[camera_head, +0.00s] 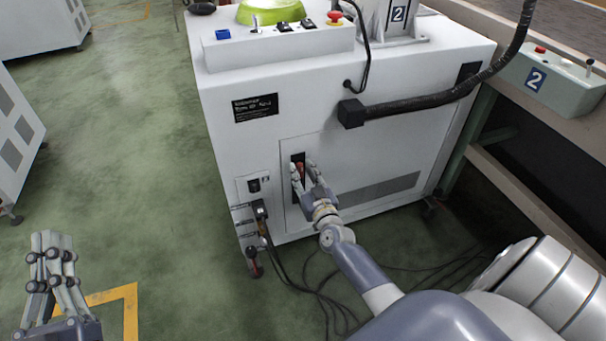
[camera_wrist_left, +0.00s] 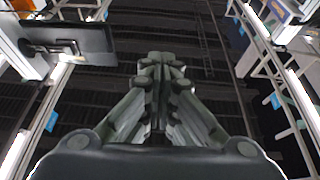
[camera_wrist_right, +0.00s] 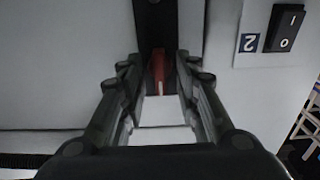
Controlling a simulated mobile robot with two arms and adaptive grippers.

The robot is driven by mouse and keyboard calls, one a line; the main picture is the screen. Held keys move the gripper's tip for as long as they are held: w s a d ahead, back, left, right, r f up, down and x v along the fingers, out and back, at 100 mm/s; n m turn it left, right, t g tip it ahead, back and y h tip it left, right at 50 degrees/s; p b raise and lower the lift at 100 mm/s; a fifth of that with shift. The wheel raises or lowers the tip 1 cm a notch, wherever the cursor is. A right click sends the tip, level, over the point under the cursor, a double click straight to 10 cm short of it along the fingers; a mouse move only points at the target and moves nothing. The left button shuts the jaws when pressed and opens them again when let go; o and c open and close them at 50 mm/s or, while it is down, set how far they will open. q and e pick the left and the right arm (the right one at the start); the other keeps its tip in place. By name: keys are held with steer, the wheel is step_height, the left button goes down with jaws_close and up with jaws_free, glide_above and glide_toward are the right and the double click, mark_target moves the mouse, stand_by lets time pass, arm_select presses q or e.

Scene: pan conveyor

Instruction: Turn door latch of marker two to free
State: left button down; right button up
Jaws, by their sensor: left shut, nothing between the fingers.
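The marker two machine (camera_head: 300,110) is a white cabinet with a "2" plate on top. Its front door (camera_head: 375,160) has a dark recess with a red latch (camera_head: 300,166) in it. My right gripper (camera_head: 304,170) is at the recess, its fingers apart on either side of the latch. In the right wrist view the red latch (camera_wrist_right: 158,70) stands upright between the open fingertips (camera_wrist_right: 158,72), with gaps visible at both sides. My left gripper (camera_head: 52,240) is shut and empty, low at the left, away from the machine; its closed fingers also show in the left wrist view (camera_wrist_left: 160,70).
A power switch (camera_head: 254,185) sits left of the latch, with cables hanging below it. A thick black hose (camera_head: 430,102) crosses the machine front above the door. The conveyor (camera_head: 530,190) is at the right. Green floor (camera_head: 120,150) is clear at the left.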

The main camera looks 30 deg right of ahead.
steer(key=shift+r, duration=0.1)
jaws_close()
